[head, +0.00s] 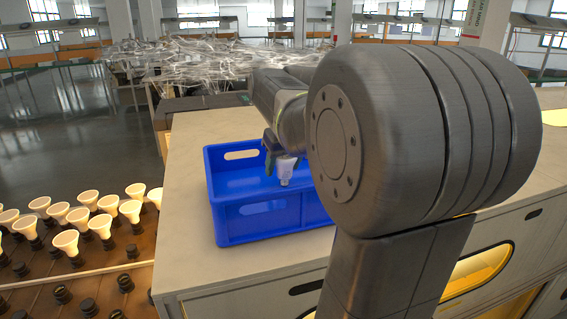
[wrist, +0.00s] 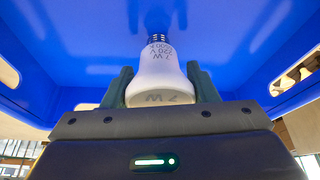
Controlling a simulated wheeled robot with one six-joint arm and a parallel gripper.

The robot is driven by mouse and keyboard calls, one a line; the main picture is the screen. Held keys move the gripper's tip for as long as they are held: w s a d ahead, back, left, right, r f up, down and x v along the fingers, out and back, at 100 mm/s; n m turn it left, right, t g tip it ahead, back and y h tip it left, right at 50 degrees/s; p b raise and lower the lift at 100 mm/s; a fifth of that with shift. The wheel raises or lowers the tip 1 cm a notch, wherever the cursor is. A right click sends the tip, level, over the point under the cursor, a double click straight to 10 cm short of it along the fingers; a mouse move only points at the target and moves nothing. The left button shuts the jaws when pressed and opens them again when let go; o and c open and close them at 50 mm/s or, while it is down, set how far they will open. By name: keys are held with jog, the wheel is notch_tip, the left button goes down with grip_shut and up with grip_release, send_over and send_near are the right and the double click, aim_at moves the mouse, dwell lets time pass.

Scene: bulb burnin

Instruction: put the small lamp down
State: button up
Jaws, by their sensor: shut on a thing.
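The small lamp (wrist: 160,75) is a white bulb with printed lettering and a dark screw base. In the wrist view it sits between the two fingers of my gripper (wrist: 163,85), which is shut on it. The lamp's base points toward the blue surface of the crate. In the head view the lamp (head: 285,170) hangs below my gripper (head: 275,152) inside the blue crate (head: 262,228). I cannot tell whether the lamp touches the crate's floor. My arm hides the crate's right part.
The crate stands on a pale bench top (head: 190,200). A brown rack (head: 100,280) at the lower left holds several larger white lamps (head: 66,240) and some empty sockets. The crate walls surround my gripper. A pile of clear tangled material (head: 190,60) lies behind.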

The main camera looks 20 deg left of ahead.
jog(key=o, duration=1)
jog(key=shift+f, duration=0.1)
jog(key=shift+r, duration=0.45)
jog(key=v, duration=1.1)
jog(key=shift+s+d+r, duration=0.1)
jog(key=shift+s+r, duration=0.05)
